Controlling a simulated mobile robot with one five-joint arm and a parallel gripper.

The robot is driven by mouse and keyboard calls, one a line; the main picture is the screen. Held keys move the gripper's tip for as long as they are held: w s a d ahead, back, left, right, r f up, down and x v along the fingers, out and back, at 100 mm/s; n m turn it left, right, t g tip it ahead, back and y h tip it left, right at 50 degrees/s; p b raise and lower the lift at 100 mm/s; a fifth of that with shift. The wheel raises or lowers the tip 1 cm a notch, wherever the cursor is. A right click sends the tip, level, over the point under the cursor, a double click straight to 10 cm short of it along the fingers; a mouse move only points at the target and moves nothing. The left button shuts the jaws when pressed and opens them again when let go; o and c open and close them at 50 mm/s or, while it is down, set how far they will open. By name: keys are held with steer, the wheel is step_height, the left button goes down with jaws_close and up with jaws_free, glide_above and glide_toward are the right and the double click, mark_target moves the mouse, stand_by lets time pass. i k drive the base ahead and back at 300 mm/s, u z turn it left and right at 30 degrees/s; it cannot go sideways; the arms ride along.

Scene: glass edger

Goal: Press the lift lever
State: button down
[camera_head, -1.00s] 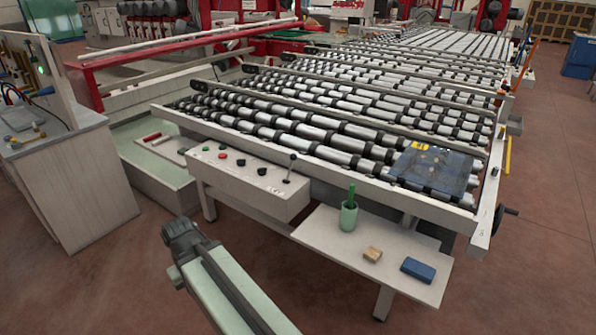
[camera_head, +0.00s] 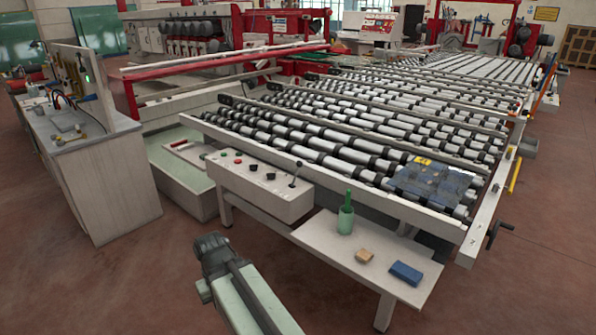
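The lift lever (camera_head: 296,174) is a thin metal stick with a black knob. It stands nearly upright, tilted slightly right, at the right end of the top of a pale control box (camera_head: 258,191). Red, green and black buttons (camera_head: 252,167) sit to its left on the same box. My arm, a pale green link with a dark grey joint, shows at the bottom, in front of and below the box and apart from the lever. My gripper's fingers do not show.
The roller conveyor lies behind. A workbench (camera_head: 108,185) stands left.

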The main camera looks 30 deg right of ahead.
mark_target(299, 164)
steer(key=u, duration=5.7)
steer(key=k, duration=0.95)
steer(key=z, duration=5.75)
